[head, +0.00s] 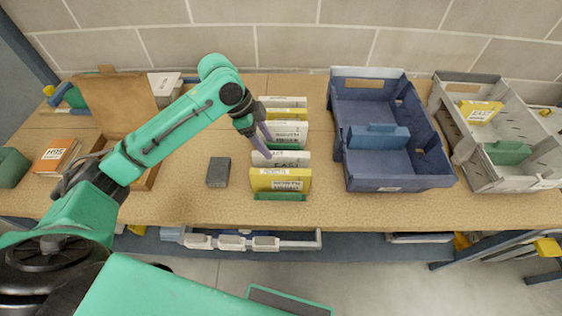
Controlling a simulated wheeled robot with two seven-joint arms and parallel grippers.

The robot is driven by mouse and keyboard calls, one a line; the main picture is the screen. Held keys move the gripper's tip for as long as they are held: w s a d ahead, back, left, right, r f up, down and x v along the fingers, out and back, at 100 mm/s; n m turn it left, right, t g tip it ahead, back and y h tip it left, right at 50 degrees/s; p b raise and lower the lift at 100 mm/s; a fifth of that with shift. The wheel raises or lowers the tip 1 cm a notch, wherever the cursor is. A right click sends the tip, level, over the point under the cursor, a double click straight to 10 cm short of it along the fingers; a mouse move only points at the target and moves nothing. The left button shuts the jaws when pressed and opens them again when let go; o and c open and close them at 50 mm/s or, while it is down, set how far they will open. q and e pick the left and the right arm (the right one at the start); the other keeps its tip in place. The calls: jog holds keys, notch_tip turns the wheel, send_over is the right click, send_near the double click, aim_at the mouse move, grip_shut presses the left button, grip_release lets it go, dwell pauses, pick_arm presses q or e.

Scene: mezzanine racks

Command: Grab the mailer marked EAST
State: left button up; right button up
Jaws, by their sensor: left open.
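A row of upright mailers, white and yellow, stands in a green rack (280,197) at the middle of the bench. A white mailer (288,161) near the front of the row has a label that seems to read EAST, partly covered. A yellow mailer (280,180) stands in front of it, its label too small to read surely. Another yellow mailer (479,111) marked EAST lies in the grey crate (461,150) at the right. My left gripper (264,149) is open at the left edge of the row, beside the white mailers. My right gripper is not in view.
A blue crate (393,183) with a blue divider stands right of the row. A dark grey block (218,172) lies left of it. An open cardboard box (118,104) and an orange-brown package (55,157) are at the left. A block wall closes the back.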

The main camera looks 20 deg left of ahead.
aim_at(277, 154)
pick_arm(q)
jog(key=x, duration=0.3)
jog(key=shift+w, duration=0.2)
jog(key=p+x, duration=0.1)
jog(key=x, duration=0.4)
jog(key=shift+d+f+p, duration=0.2)
jog(key=shift+d+p, duration=0.1)
jog(key=c, duration=0.9)
grip_shut()
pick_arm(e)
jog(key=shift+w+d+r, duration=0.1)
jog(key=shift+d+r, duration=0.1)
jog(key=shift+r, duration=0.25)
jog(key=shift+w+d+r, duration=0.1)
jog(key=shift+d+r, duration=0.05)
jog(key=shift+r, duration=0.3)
